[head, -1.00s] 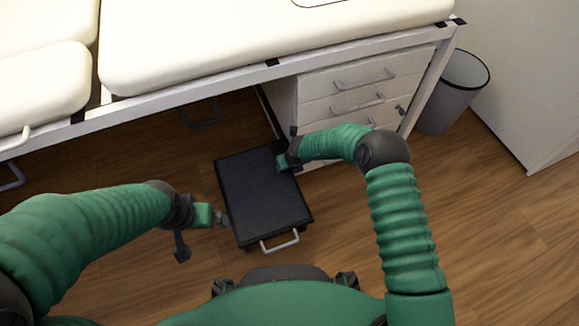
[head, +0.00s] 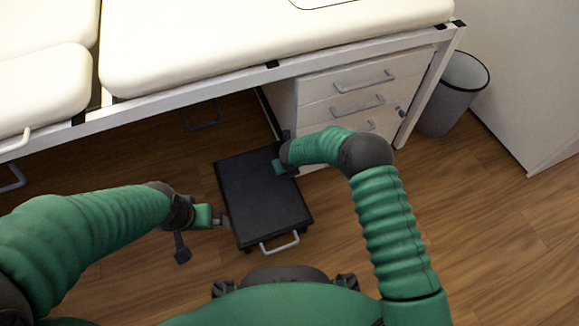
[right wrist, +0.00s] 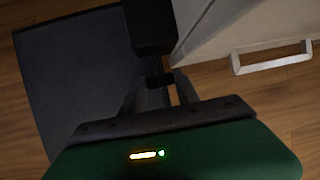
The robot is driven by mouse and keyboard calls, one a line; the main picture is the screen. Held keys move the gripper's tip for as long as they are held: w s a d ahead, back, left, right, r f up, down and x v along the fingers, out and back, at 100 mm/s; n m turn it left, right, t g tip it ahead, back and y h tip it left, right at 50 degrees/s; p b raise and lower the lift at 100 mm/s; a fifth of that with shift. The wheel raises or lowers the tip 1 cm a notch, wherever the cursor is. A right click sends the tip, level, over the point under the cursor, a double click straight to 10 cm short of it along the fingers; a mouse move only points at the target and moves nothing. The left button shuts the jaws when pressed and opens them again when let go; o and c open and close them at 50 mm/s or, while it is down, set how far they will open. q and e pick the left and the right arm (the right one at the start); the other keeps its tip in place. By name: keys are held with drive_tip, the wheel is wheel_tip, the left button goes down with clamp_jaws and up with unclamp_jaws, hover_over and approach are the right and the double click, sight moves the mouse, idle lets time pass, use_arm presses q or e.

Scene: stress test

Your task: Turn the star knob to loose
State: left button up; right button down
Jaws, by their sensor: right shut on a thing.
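A small dark piece (right wrist: 160,80), apparently the star knob, sits between the fingertips of my right gripper (right wrist: 158,84) in the right wrist view. My right gripper is shut on it. A black block (right wrist: 150,25) lies just beyond it. The knob's star shape and turn angle cannot be made out. In the head view my right gripper (head: 279,168) is at the far right edge of a low black step (head: 262,205), and the knob is hidden there. My left gripper (head: 220,220) is beside the step's left edge, apparently empty; its jaw opening is unclear.
A cream padded couch (head: 200,45) on a white frame stands above and behind the step. White drawers (head: 345,85) with grey handles are close beyond my right gripper. A grey bin (head: 452,95) stands at right. Wooden floor (head: 470,220) is clear at right.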

drive_tip(key=h, duration=0.1)
drive_tip(key=t+h, duration=0.1)
drive_tip(key=shift+a+n+h, duration=0.3)
drive_tip(key=shift+a+n, duration=0.05)
drive_tip(key=shift+n, duration=0.05)
drive_tip(key=shift+s+a+f+t+h+b, duration=0.1)
drive_tip(key=shift+t+h+b, duration=0.15)
drive_tip(key=shift+h, duration=0.3)
drive_tip(key=shift+s+a+f+t+h+b, duration=0.1)
drive_tip(key=shift+t+h, duration=0.15)
drive_tip(key=shift+h, duration=0.3)
drive_tip(key=c, duration=0.9)
unclamp_jaws()
